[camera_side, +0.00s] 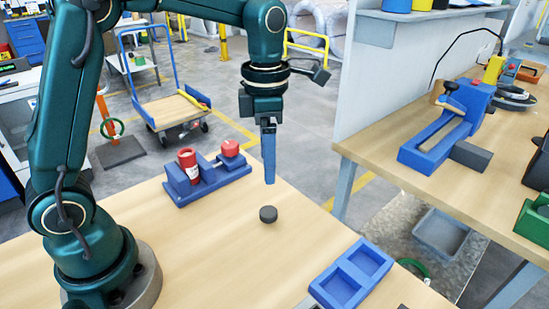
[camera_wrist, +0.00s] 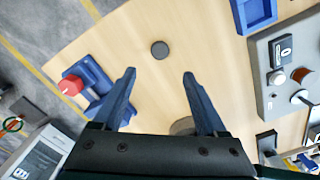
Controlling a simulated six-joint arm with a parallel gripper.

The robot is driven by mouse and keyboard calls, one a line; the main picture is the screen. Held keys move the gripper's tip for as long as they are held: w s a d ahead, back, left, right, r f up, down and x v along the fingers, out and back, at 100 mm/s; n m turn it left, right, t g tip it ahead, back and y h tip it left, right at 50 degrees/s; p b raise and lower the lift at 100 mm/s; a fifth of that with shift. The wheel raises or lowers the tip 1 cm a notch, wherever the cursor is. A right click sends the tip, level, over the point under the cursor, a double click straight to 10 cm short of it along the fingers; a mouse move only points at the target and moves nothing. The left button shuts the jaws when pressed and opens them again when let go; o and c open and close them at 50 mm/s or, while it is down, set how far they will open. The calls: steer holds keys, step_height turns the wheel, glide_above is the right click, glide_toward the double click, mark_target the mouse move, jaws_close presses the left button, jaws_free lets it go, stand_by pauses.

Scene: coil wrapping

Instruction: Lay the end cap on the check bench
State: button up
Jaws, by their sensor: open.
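A small dark round cap (camera_side: 268,214), which I take for the end cap, lies flat on the wooden table (camera_side: 225,260). It also shows in the wrist view (camera_wrist: 160,49), on bare wood beyond the fingertips. My gripper (camera_side: 269,183) points down above the table, a little above and beside the cap. Its blue fingers are apart in the wrist view (camera_wrist: 159,73), with nothing between them. A second wooden bench (camera_side: 400,175) stands to the right across a gap; I cannot tell which surface is the check bench.
A blue holder (camera_side: 210,182) with red cylinders stands at the table's back edge. A blue two-pocket tray (camera_side: 350,275) lies at the front right. A grey control panel (camera_wrist: 265,60) is at the right in the wrist view. Wood around the cap is clear.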

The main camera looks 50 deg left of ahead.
steer(key=s+r+m+t, duration=0.1)
steer(key=s+m, duration=0.5)
steer(key=m, duration=0.8)
steer(key=s+r+m+t, duration=0.1)
steer(key=s+m+t, duration=0.3)
steer(key=m, duration=1.1)
steer(key=s, duration=0.3)
steer(key=shift+s+r+t, duration=0.15)
steer(key=shift+r+t, duration=0.15)
